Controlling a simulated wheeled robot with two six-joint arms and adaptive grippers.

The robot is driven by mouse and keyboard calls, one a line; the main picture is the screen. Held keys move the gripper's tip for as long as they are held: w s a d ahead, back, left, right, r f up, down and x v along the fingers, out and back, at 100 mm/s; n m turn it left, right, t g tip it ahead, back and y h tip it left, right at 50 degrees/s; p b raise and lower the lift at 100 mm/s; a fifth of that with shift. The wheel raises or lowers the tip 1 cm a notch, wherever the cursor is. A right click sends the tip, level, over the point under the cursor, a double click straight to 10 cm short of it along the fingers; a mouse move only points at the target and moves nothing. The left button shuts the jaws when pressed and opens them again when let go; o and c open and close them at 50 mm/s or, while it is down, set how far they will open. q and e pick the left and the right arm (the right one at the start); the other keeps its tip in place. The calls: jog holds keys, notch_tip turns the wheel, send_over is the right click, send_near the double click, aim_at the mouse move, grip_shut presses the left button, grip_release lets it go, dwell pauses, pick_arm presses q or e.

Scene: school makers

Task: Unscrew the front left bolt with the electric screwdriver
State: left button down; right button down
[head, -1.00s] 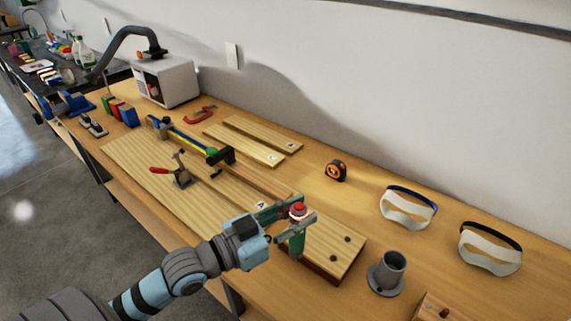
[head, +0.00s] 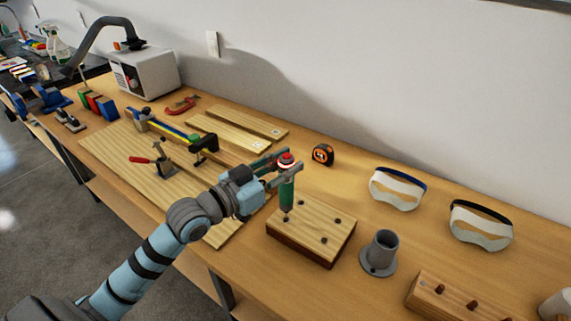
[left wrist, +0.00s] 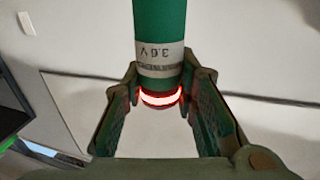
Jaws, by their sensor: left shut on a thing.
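My left gripper (head: 285,168) is shut around the upper part of the green electric screwdriver (head: 287,194), which has a glowing red ring near its top. The screwdriver stands upright with its lower end at the left bolt (head: 286,219) of a wooden block (head: 305,235); I cannot tell whether it is seated on the bolt. Other dark bolts (head: 323,240) show on the block's top. In the left wrist view the screwdriver (left wrist: 160,30) sits between the two fingers, with the red ring lit. My right gripper is not in view.
A grey cup-like holder (head: 380,252) stands right of the block. Another wooden block with pegs (head: 445,298) is at the lower right. Safety goggles (head: 397,190) and a tape measure (head: 322,154) lie behind. A large board with a clamp (head: 160,160) lies left.

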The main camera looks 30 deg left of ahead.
pick_arm(q)
jog(key=shift+s+f+b, duration=0.1)
jog(key=shift+f+b, duration=0.3)
jog(key=shift+f, duration=0.05)
dwell(1.1)
jog(key=shift+r+p, duration=0.25)
jog(key=shift+p, duration=0.4)
dwell(2.2)
jog(key=shift+r+p, duration=0.3)
jog(key=shift+r, duration=0.05)
dwell(1.4)
